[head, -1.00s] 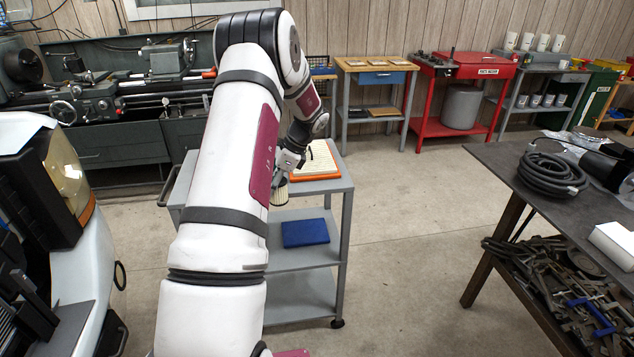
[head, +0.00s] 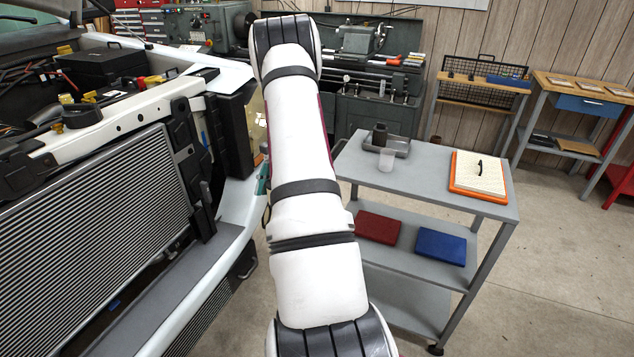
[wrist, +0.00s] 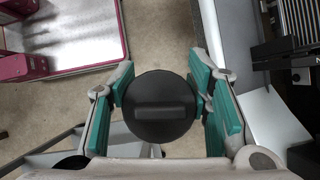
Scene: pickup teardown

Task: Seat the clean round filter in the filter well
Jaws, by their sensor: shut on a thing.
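My gripper (wrist: 160,82) shows in the wrist view with teal pads on both sides of a round black end cap with a raised bar across it. I take this to be the round filter (wrist: 160,128), seen end-on; its pleated side is hidden. It is held above the floor, apart from the truck. In the head view my arm hides the filter and most of the gripper; only a bit of teal shows beside the truck's front corner. I cannot make out the filter well in either view.
The truck's open front and radiator (head: 90,220) fill the left of the head view. A grey cart (head: 435,192) stands right of my arm. On it are a dark tray (head: 398,146), a clear cup (head: 386,160) and an orange-edged panel filter (head: 480,173). Floor is clear right of the cart.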

